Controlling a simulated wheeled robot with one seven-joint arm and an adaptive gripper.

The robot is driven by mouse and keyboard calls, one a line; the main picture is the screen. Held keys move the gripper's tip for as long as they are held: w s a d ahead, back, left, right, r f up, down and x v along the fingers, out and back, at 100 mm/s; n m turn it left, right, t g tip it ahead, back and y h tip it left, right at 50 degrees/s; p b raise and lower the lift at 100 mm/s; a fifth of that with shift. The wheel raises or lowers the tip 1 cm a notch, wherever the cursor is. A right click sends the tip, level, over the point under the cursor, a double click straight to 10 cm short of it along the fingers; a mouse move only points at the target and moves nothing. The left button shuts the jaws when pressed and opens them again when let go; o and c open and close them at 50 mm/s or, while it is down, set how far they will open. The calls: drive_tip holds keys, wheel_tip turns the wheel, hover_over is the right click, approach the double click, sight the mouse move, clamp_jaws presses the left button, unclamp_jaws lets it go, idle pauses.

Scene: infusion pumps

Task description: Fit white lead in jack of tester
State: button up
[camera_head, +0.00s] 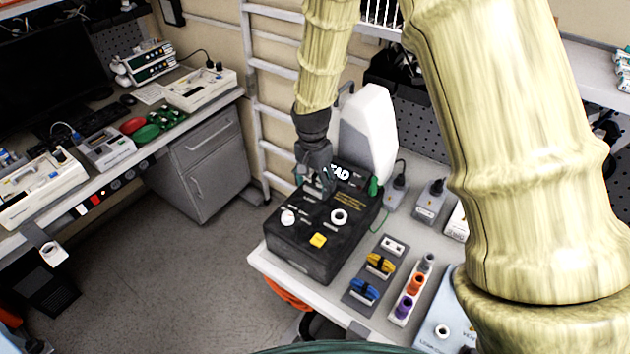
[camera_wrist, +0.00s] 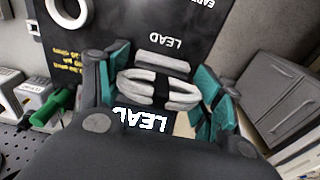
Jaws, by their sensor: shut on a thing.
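The tester (camera_head: 305,245) is a black box near the table's left edge, with a white knob, a white ring and a yellow button on top. My gripper (camera_head: 322,186) is over its back part. In the wrist view, my gripper (camera_wrist: 160,92) has its teal pads shut on the white lead (camera_wrist: 158,86), a pale ribbed plug. A pale slot, the jack (camera_wrist: 162,61), shows just beyond the plug beside printed "LEAD" lettering. The plug looks close to the tester's face, apart from this slot. Its far end and any contact with the tester are hidden.
A grey holder (camera_head: 360,299) with yellow and blue leads lies right of the tester, beside a white strip (camera_head: 402,317) of coloured plugs. A tall white device (camera_head: 370,130) and green plug (camera_head: 374,187) stand close behind my gripper.

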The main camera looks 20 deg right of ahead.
sight(315, 174)
drive_tip(key=o, duration=1.5)
drive_tip(key=shift+o, duration=1)
drive_tip(key=shift+r+p, duration=1.75)
drive_tip(key=shift+r, duration=1.75)
